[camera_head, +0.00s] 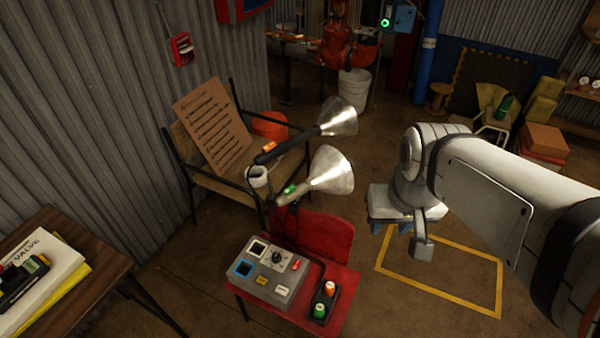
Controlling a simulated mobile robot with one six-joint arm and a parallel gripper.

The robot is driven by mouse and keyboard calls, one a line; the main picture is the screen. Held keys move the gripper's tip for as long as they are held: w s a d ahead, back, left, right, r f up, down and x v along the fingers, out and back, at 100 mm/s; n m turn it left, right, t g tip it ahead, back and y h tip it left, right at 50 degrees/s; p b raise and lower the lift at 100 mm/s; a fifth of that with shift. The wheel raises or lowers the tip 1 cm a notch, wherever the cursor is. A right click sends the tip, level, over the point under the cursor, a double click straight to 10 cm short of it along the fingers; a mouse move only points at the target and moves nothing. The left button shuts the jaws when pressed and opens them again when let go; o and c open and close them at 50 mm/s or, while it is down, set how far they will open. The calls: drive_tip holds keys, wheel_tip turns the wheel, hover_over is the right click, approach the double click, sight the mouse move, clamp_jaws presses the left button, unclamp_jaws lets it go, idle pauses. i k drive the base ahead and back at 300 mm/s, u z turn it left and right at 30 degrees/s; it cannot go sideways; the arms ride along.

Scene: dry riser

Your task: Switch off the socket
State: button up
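A grey control box (268,272) rests on a red chair (338,290) at the lower middle. Its top has a dark square socket (257,248), a blue-framed square socket (243,268), a round black knob (278,258) and a small red switch (296,264). A yellow label and a white label sit along its front. The switch's position is too small to tell. My arm comes in from the right, and my gripper (423,248) hangs to the right of the chair, well apart from the box. Its fingers are too unclear to tell open from shut.
A black holder with an orange-topped and a green-topped item (325,299) stands right of the box. Two metal cone lamps (330,170) rise behind it. A wooden table (60,255) is at left, a cardboard sign (212,125) behind. Yellow-marked floor (440,285) lies right.

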sight(295, 265)
drive_tip(key=z, duration=0.1)
drive_tip(key=k, duration=1.25)
drive_tip(key=u, duration=0.4)
drive_tip(key=i, duration=1)
drive_tip(key=u, duration=0.05)
